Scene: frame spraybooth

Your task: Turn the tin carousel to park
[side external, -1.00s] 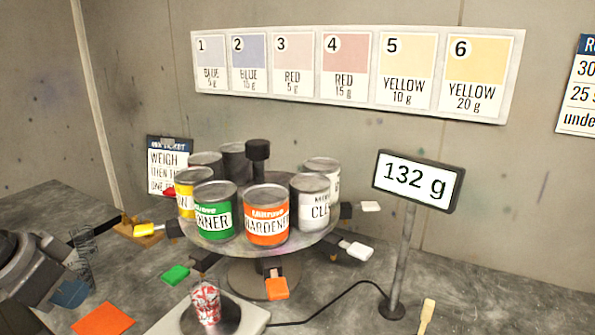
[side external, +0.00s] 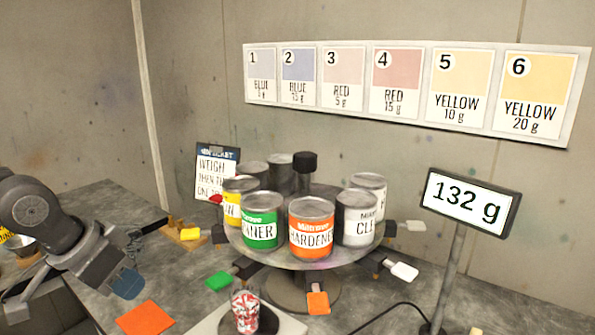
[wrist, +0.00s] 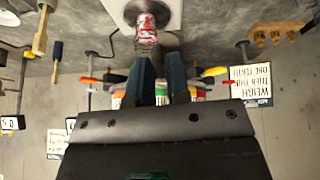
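The tin carousel (side external: 310,258) is a round grey turntable with a dark central post (side external: 303,170). It carries several tins, among them a yellow one (side external: 240,205), a green thinner tin (side external: 260,228), an orange hardener tin (side external: 311,228) and a white tin (side external: 357,220). Coloured tabs stick out from its rim, including a yellow (side external: 190,234), a green (side external: 218,281) and an orange one (side external: 318,302). My gripper (side external: 127,283) is left of the carousel, apart from it. In the wrist view my gripper (wrist: 160,68) has its fingers apart with nothing between them. No park mark can be made out.
A red-and-white cup (side external: 245,311) stands on the scale (side external: 283,325) in front of the carousel. The scale display (side external: 470,203) reads 132 g on a post at right. An orange square (side external: 146,317) lies on the bench near my gripper.

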